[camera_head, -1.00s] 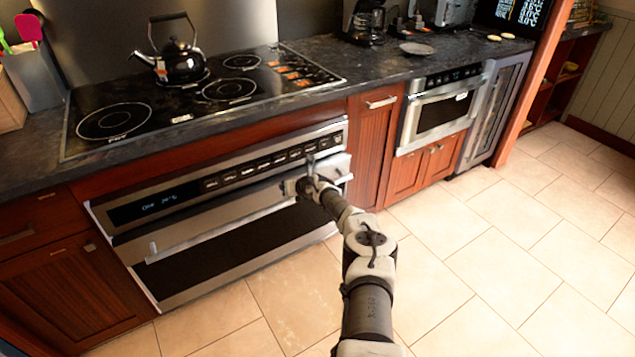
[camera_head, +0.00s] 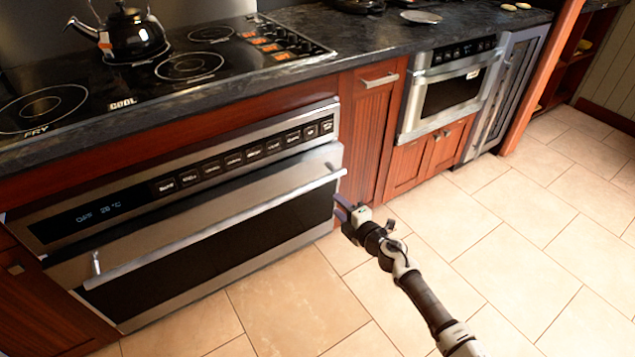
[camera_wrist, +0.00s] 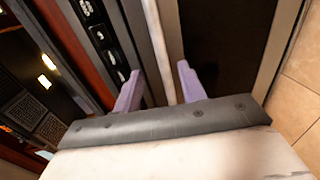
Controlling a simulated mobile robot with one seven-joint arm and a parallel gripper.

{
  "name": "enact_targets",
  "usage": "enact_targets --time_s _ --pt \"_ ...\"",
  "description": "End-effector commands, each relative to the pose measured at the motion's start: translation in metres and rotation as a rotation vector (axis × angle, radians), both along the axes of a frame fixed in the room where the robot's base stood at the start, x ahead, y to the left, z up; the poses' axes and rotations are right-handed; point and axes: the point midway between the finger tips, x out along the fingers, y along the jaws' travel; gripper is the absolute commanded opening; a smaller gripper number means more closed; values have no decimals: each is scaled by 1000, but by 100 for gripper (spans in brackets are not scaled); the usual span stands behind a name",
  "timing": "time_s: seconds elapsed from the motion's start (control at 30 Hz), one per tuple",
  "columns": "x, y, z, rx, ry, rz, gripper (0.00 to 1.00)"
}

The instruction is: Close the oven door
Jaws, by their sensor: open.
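The steel oven door (camera_head: 190,226) with a dark window is below the control panel in the head view. It looks close to the oven front; whether it is fully flush I cannot tell. Its long bar handle (camera_head: 225,222) slants across the front. My gripper (camera_head: 342,208) is just below the handle's right end in the head view. In the wrist view my gripper (camera_wrist: 160,88) has two pale purple fingers apart, with the handle bar (camera_wrist: 160,40) showing in the space between them. Contact with the bar is not clear.
The oven's control panel (camera_head: 190,180) is above the door. A black cooktop with a kettle (camera_head: 125,35) is on the counter. A wooden cabinet (camera_head: 368,135) and a microwave drawer (camera_head: 447,90) stand to the right. The tiled floor (camera_head: 530,235) is clear.

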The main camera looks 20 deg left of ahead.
Motion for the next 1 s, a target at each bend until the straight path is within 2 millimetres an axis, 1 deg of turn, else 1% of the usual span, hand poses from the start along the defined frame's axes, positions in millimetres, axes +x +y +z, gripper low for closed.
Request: enact_targets --time_s 0.17,0.7,0.83,1.0 --pt "7 10 0 3 1 1 41" --pt "58 76 -13 0 0 1 41" --pt "68 90 -15 1 0 1 41" --pt "79 102 -17 1 -1 0 41"
